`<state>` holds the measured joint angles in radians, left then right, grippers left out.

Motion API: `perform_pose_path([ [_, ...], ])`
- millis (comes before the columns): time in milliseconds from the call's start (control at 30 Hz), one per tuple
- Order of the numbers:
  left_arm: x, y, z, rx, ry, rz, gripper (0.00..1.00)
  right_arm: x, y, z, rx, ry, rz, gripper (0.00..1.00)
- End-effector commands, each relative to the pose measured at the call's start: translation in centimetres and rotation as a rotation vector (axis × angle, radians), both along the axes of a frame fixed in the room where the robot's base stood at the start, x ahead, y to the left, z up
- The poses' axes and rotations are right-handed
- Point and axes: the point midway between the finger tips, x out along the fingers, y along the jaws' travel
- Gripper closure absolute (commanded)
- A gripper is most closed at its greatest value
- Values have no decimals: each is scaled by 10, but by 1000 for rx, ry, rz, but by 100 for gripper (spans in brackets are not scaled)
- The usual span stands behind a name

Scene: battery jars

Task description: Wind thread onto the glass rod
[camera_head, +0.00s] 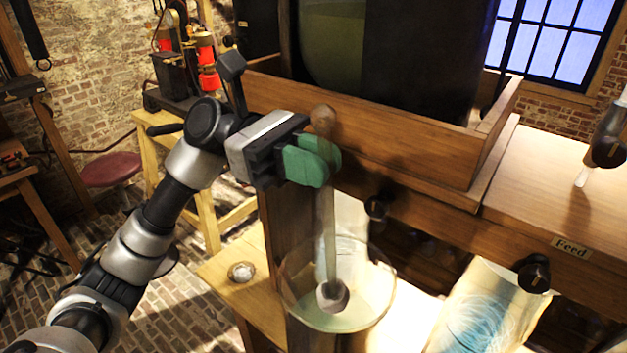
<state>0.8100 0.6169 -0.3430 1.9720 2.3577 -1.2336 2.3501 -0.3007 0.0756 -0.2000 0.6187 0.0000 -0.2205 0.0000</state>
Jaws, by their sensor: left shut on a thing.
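My left gripper (322,160) comes in from the left. Its green fingers are shut on the upper part of a clear glass rod (328,235). The rod stands nearly upright, with a brown knob (323,118) at the top and a grey piece (333,296) at its lower end. The lower end shows within the outline of a round, clear glass jar (383,303) below the gripper. I cannot tell whether it touches anything in the jar. I cannot make out any thread. My right gripper is not in view.
A wooden trough (390,135) stands just behind the gripper. Dark knobs (533,272) and a "Feed" label (570,248) are on the bench front. A small dish (242,271) stands left of the jar. A sheet with blue swirls (487,312) is at the lower right.

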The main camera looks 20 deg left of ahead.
Motion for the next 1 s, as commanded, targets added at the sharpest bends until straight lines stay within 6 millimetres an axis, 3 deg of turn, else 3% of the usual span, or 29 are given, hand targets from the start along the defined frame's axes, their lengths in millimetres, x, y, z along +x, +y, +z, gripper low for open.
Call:
perform_pose_path([
  [600,0,0,77,-2,-3,1,100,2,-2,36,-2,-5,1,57],
  [1000,0,0,98,-1,-1,1,100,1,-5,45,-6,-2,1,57],
])
